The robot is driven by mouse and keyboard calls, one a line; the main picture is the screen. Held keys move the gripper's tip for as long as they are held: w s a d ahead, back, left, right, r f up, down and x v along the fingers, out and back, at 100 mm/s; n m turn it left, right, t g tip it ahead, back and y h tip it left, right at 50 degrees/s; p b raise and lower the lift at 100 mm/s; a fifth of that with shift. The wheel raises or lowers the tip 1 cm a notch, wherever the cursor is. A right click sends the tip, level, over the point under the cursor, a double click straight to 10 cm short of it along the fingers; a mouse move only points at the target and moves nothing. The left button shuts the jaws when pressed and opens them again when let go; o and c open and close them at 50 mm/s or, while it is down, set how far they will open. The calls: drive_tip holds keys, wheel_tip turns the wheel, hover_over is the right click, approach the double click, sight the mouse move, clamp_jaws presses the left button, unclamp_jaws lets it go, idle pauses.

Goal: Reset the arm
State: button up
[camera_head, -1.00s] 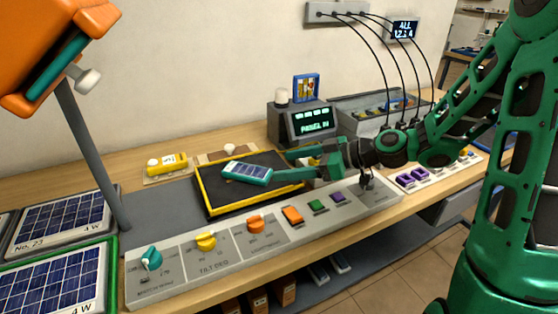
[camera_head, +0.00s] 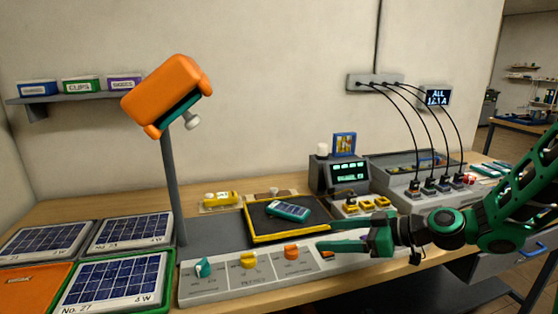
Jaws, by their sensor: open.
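My green arm reaches in from the right edge, and my gripper (camera_head: 328,235) is open and empty. Its two green fingers point left, over the front right of the yellow-rimmed black mat (camera_head: 262,234) and the grey control strip (camera_head: 215,289). A small teal-framed solar panel (camera_head: 287,211) appears to lie on the mat, slightly tilted in the picture. The fingertips are apart from it, to its right and nearer the camera. My gripper hides part of the control strip's right end.
An orange lamp head (camera_head: 165,95) stands on a grey post at the left. Solar panels (camera_head: 110,281) lie at the front left. A display unit (camera_head: 340,176) and a cabled charger (camera_head: 425,198) stand behind my gripper. A shelf (camera_head: 60,98) holds labelled boxes.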

drive_tip(key=shift+s+f+m+g+h, duration=0.45)
drive_tip(key=shift+s+f+h, duration=0.5)
drive_tip(key=shift+s, duration=0.3)
drive_tip(key=shift+s+f+g+h, duration=0.25)
drive_tip(key=shift+f, duration=0.05)
drive_tip(key=s+d+r+m+g+h, duration=0.1)
drive_tip(key=s+d+r+m+h, duration=0.3)
drive_tip(key=s+d+m+h, duration=1)
drive_tip(key=s+d+f+m+g+y, duration=0.2)
drive_tip(key=s+d+m+g+y, duration=0.1)
drive_tip(key=s+d, duration=0.9)
drive_tip(key=shift+s+d+m+g+y, duration=0.35)
drive_tip(key=shift+s+g+y, duration=0.45)
drive_tip(key=shift+s, duration=0.45)
drive_tip(key=shift+w+a, duration=0.1)
